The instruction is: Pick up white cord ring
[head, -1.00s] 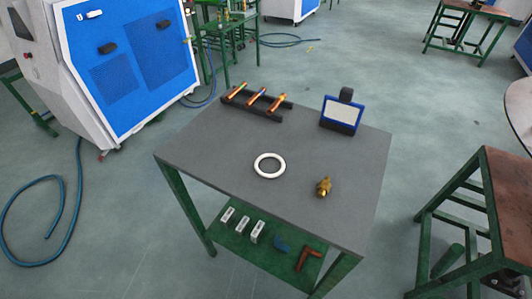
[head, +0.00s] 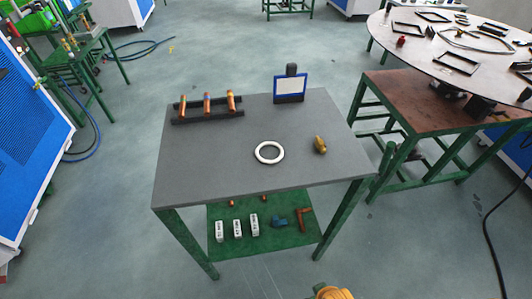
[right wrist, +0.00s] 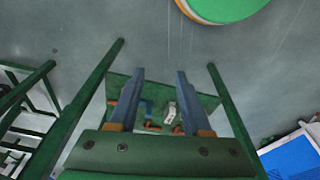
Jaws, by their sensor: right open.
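The white cord ring (head: 257,153) lies flat on the grey top of a green-legged table (head: 215,165), near the middle of its front half. Nothing touches it in the head view. My right gripper (right wrist: 160,77) shows only in the right wrist view. Its two blue-grey fingers are apart with nothing held between them. Beyond them are green table legs and a green shelf with small parts. The ring cannot be made out in that view. My left gripper is not in view.
On the tabletop, a black rack with copper tubes (head: 207,104) stands back left, a blue-framed display (head: 290,88) back right, and a brass fitting (head: 320,145) right of the ring. The lower shelf (head: 270,244) holds small parts. A brown table (head: 415,100) stands at right.

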